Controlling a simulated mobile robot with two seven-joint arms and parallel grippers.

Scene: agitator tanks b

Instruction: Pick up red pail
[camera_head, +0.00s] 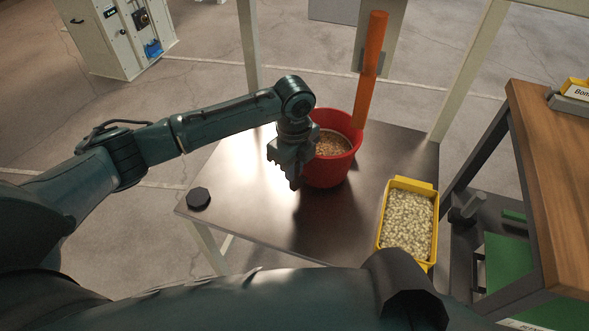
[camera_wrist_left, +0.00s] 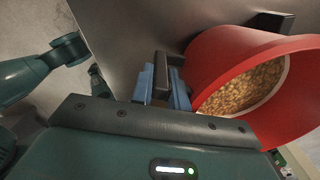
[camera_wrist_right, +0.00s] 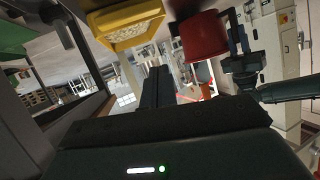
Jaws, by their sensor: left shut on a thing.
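The red pail (camera_head: 330,172) is upright on, or very close above, the dark table, and it holds brownish granules. In the left wrist view the pail (camera_wrist_left: 222,62) fills the right side. My left gripper (camera_head: 294,180) is at the pail's left side, and its blue-padded fingers (camera_wrist_left: 163,84) are shut on a dark handle on the pail's wall. A second dark handle shows on the far side in the left wrist view. The pail also shows in the right wrist view (camera_wrist_right: 203,36). My right gripper (camera_wrist_right: 156,86) appears shut and empty, away from the pail.
A yellow bin (camera_head: 382,222) of pale pieces stands at the dark table's (camera_head: 262,232) right end. An orange pipe (camera_head: 371,70) slants down just behind the pail. A black knob (camera_head: 199,198) is at the left corner. A wooden bench (camera_head: 550,150) stands to the right.

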